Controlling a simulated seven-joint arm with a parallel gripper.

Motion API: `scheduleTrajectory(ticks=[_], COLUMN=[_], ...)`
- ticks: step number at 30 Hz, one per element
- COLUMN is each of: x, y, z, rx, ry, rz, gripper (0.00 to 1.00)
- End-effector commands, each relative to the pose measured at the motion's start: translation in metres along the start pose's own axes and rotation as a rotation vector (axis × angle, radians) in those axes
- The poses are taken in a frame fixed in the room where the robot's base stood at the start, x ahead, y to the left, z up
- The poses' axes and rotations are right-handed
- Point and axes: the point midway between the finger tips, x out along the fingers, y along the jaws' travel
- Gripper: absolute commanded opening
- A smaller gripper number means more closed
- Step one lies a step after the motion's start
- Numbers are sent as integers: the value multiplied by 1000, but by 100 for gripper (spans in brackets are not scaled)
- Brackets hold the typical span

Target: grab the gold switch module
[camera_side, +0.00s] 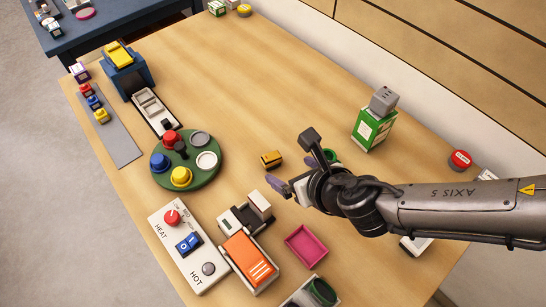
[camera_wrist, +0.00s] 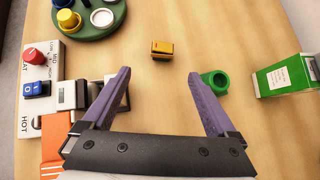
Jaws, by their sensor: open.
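The gold switch module (camera_side: 271,159) is a small gold block with a dark part, lying on the bare wooden table. In the wrist view the gold switch module (camera_wrist: 162,49) lies ahead of my gripper, beyond the fingertips and roughly between their lines. My gripper (camera_side: 277,186) is open, with its purple fingers apart and nothing between them. In the wrist view my gripper (camera_wrist: 159,74) shows both fingers spread wide. In the side view the module is just beyond the fingertips and apart from them, and the arm hides part of the gripper.
A green ring-shaped piece (camera_wrist: 215,82) lies close by the right finger. A green round board (camera_side: 205,175) with colored knobs is left of the module. A white heat panel (camera_side: 172,236), an orange block (camera_side: 248,259) and a pink tray (camera_side: 305,246) are nearer. A green box (camera_side: 370,130) stands right.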

Motion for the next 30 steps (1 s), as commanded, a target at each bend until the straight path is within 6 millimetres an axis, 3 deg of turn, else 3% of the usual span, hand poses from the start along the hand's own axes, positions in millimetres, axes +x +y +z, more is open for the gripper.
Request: scheduleTrajectory(ticks=[9,20,30], x=[58,85,125], y=[-2,-3,-4], z=[-1,-1,-2], rx=[4,4,6], ry=[2,1,1], rz=[-3,-3,-3], gripper=[92,92,92])
